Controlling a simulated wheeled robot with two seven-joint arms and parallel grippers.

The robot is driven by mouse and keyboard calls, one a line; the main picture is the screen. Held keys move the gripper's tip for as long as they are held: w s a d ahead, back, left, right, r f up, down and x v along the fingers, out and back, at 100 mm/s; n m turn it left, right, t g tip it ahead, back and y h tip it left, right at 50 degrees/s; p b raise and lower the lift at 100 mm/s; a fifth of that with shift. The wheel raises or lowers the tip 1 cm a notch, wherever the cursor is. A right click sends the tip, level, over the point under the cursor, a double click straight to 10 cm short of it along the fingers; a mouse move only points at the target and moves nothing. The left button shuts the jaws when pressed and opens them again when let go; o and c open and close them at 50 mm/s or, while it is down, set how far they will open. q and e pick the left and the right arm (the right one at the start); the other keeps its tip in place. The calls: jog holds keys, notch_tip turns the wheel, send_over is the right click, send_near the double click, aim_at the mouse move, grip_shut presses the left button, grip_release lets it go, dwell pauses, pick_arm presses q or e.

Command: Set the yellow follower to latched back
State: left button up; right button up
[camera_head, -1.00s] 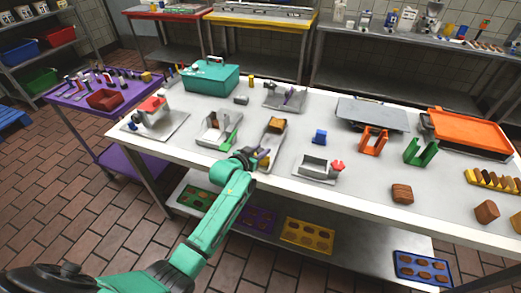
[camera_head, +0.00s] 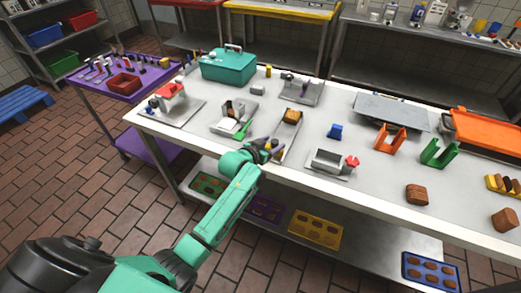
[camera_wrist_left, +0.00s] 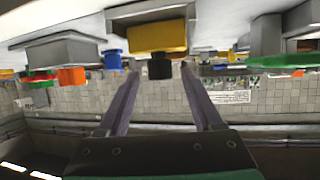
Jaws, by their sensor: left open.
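The yellow follower (camera_wrist_left: 157,36) is a yellow block with a black knob (camera_wrist_left: 160,68) on it, in the upper middle of the left wrist view, which looks upside down. My left gripper (camera_wrist_left: 160,74) is open, with one finger on each side of the black knob. I cannot tell whether the fingers touch it. In the head view my left gripper (camera_head: 272,149) is at the near end of a narrow grey fixture (camera_head: 284,140) at the table's front edge. The gripper partly hides the fixture's near end. My right gripper is not in view.
A grey fixture with a green handle (camera_head: 240,129) stands left of the gripper. A grey box fixture with a red knob (camera_head: 352,162) stands to the right.

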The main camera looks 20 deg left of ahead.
pick_arm(q)
jog(key=b+v, duration=0.1)
jog(key=v, duration=1.2)
jog(key=shift+s, duration=0.15)
jog(key=s+a+f+g+y, duration=0.15)
jog(key=s+f, duration=0.25)
jog(key=f, duration=0.7)
jog(key=s+a+f+n+g, duration=0.1)
jog(key=s+a+f+g, duration=0.2)
jog(key=f, duration=0.8)
jog(key=s+a+f+g+y, duration=0.15)
jog(key=s+f, duration=0.35)
jog(key=f, duration=0.6)
jog(key=s+f+g, duration=0.2)
jog(key=s+f, duration=0.3)
jog(key=s, duration=0.3)
jog(key=s+f+g+b, duration=0.1)
jog(key=s+f+g, duration=0.1)
jog(key=s+f, duration=0.3)
jog(key=s+f+g, duration=0.2)
jog(key=s+f, duration=0.3)
jog(key=s, duration=0.8)
jog(key=shift+a, duration=0.2)
